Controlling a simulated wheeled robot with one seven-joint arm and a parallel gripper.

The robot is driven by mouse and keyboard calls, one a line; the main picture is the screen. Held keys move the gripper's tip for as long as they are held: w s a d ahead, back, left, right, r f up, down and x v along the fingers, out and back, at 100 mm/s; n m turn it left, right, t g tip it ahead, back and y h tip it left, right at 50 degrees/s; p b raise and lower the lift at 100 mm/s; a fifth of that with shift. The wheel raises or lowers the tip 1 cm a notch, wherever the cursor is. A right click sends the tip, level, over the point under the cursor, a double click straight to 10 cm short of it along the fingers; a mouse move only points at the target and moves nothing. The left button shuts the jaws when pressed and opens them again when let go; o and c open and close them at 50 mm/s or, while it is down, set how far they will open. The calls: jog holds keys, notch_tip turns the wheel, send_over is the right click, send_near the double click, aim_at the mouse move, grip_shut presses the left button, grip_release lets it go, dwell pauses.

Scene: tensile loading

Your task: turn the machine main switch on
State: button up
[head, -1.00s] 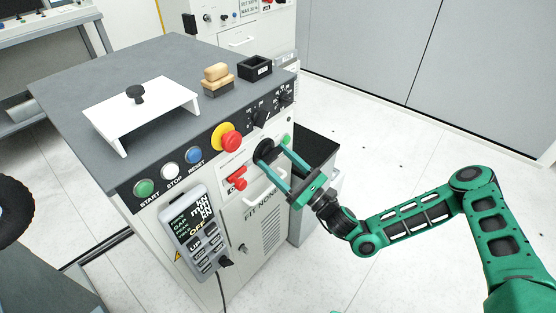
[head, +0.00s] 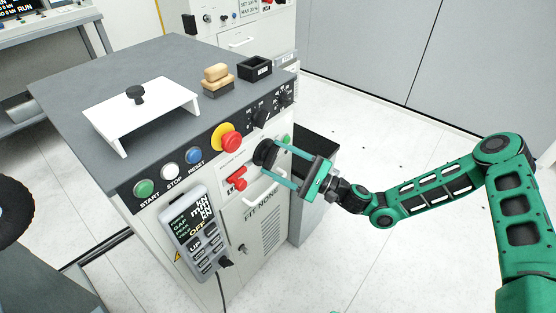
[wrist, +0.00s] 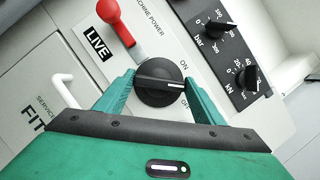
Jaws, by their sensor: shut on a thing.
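The main switch is a round black knob (head: 263,151) with a raised grip bar on the front panel of the grey-topped machine (head: 62,95). In the wrist view the knob (wrist: 160,84) carries a white line, under the words MACHINE POWER. ON is printed at its upper right and OFF at its lower right. The line lies nearly level, its right end between the two words. My gripper (head: 270,154) reaches it from the right. In the wrist view its two green fingers (wrist: 160,88) are shut on the knob from both sides.
A red handle (wrist: 115,22) by a LIVE label sits close beside the knob. A red emergency button (head: 231,141) and start, stop and reset buttons are further left. A pendant (head: 197,231) hangs on the front. Open floor (head: 370,130) lies to the right.

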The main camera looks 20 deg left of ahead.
jog(key=shift+w+d+n+g+h, duration=0.1)
jog(key=shift+n+g+h, duration=0.3)
jog(key=shift+n, duration=1.1)
jog(key=shift+w+a+n+g+h, duration=0.15)
jog(key=shift+n+h, duration=0.45)
jog(key=shift+n, duration=0.9)
jog(key=shift+s+d+n+g+h, duration=0.15)
jog(key=shift+n+g+h, duration=0.3)
jog(key=shift+n, duration=1.05)
jog(key=shift+w, duration=0.1)
jog(key=o, duration=1.1)
jog(key=shift+c, duration=0.2)
jog(key=d, duration=1)
jog(key=shift+d, duration=0.4)
